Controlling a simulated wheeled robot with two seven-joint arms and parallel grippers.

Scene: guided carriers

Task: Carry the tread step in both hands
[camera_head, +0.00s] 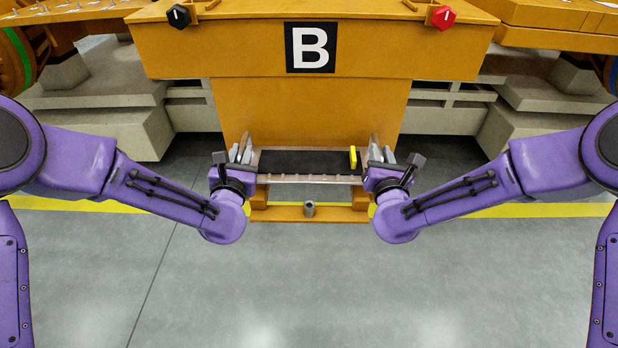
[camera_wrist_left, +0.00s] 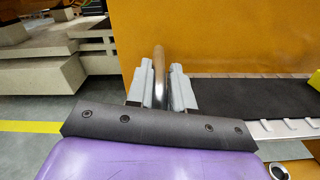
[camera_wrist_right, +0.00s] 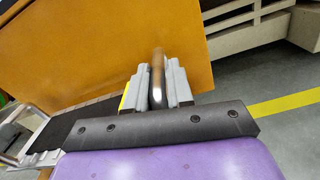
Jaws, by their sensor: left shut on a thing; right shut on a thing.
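The tread step (camera_head: 300,162) has a black top, a pale metal front edge and a metal hoop handle at each end. It is level between my two grippers, in front of the orange station marked B. My left gripper (camera_head: 241,152) is shut on the left handle (camera_wrist_left: 160,75); the bar stands between its grey fingers. My right gripper (camera_head: 380,155) is shut on the right handle (camera_wrist_right: 157,75) in the same way. A small yellow piece (camera_head: 353,157) is at the right end of the tread. I cannot tell whether the step touches the orange frame below it.
The orange station (camera_head: 310,110) has a black knob (camera_head: 178,16) and a red knob (camera_head: 444,17). A low orange frame (camera_head: 285,213) with a small grey cylinder (camera_head: 309,208) is below the step. Concrete-coloured blocks (camera_head: 130,120) flank it. The grey floor nearer me is clear.

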